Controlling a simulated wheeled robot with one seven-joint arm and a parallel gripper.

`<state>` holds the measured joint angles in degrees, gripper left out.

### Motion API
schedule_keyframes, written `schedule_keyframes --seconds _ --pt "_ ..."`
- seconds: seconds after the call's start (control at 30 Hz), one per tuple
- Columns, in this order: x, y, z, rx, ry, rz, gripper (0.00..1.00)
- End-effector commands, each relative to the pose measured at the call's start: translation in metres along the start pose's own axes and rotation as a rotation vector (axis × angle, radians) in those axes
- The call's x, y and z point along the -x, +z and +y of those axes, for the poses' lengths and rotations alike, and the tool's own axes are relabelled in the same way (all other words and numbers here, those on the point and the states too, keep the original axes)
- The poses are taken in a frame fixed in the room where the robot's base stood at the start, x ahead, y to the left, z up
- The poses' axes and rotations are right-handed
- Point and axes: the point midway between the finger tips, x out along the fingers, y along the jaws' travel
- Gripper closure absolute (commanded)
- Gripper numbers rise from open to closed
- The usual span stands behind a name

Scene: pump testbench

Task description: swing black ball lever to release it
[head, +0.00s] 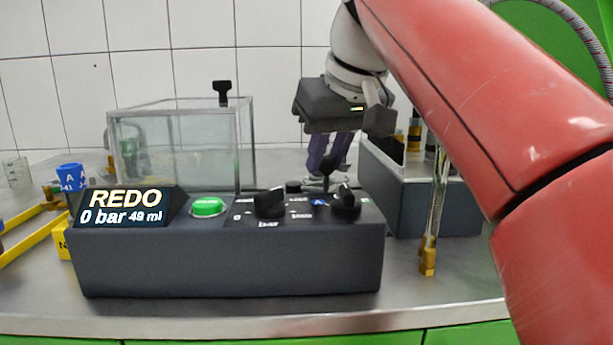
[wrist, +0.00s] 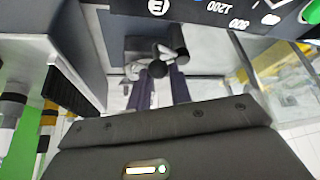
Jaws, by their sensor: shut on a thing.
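The black ball (wrist: 157,69) of the lever shows in the wrist view at the tips of my gripper (wrist: 158,82). In the head view my gripper (head: 326,160) reaches down behind the right part of the dark control box, its purple-grey fingers close together. It is shut on the black ball lever. The lever's metal shaft and dark mount are partly hidden by the fingers and the box, and I cannot tell the lever's exact angle.
The control box (head: 225,265) has a display (head: 122,205) reading REDO, 0 bar, 49 ml, a green button (head: 207,207) and black knobs. A clear tank (head: 180,145) stands behind it. A dark-grey box (head: 405,198) and a clear tube (head: 435,205) with brass ends stand right.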

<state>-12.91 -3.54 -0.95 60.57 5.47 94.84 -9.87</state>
Motion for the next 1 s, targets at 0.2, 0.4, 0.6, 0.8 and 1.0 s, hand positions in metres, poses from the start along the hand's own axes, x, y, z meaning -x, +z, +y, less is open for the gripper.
schedule_keyframes --seconds 0.2,0.4,0.6,0.8,1.0 --pt "0.001 0.002 -0.006 0.005 -0.005 0.002 0.89" --pt "0.001 0.002 -0.006 0.004 -0.005 0.002 0.89" --pt "0.003 0.005 -0.013 0.004 -0.005 0.001 0.89" --pt "0.003 0.009 -0.019 0.003 -0.004 -0.002 0.89" --pt "0.003 0.009 -0.018 0.001 -0.003 -0.004 0.89"
